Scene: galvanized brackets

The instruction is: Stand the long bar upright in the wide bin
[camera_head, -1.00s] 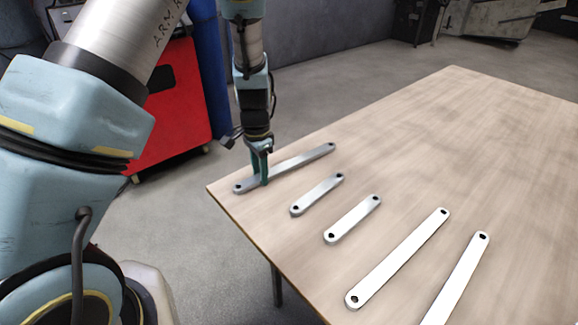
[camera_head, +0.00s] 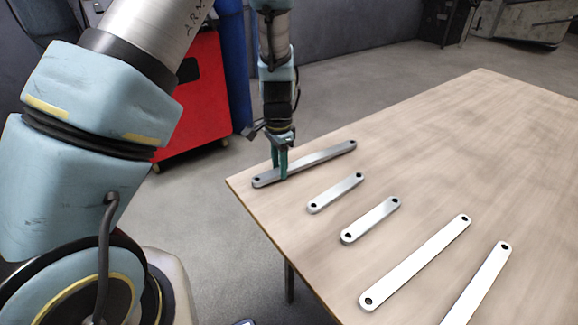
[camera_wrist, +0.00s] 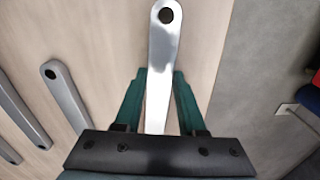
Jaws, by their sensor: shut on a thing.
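A long grey metal bar (camera_head: 322,159) with a hole near each end lies flat near the table's far left edge. My gripper (camera_head: 280,177) points down and is shut on it, closer to the bar's near end. In the wrist view the bar (camera_wrist: 165,62) runs up between the green fingers of my gripper (camera_wrist: 158,78), its holed end at the top. I cannot tell whether the bar touches the table or is slightly above it. Two other long bars (camera_head: 415,264) (camera_head: 478,284) lie at the front right. The wide bin is not in view.
Two shorter bars (camera_head: 336,192) (camera_head: 371,220) lie between the held bar and the other long ones on the wooden table (camera_head: 480,150). The table's right and back areas are clear. A red cabinet (camera_head: 195,110) stands on the floor beyond the table's left edge.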

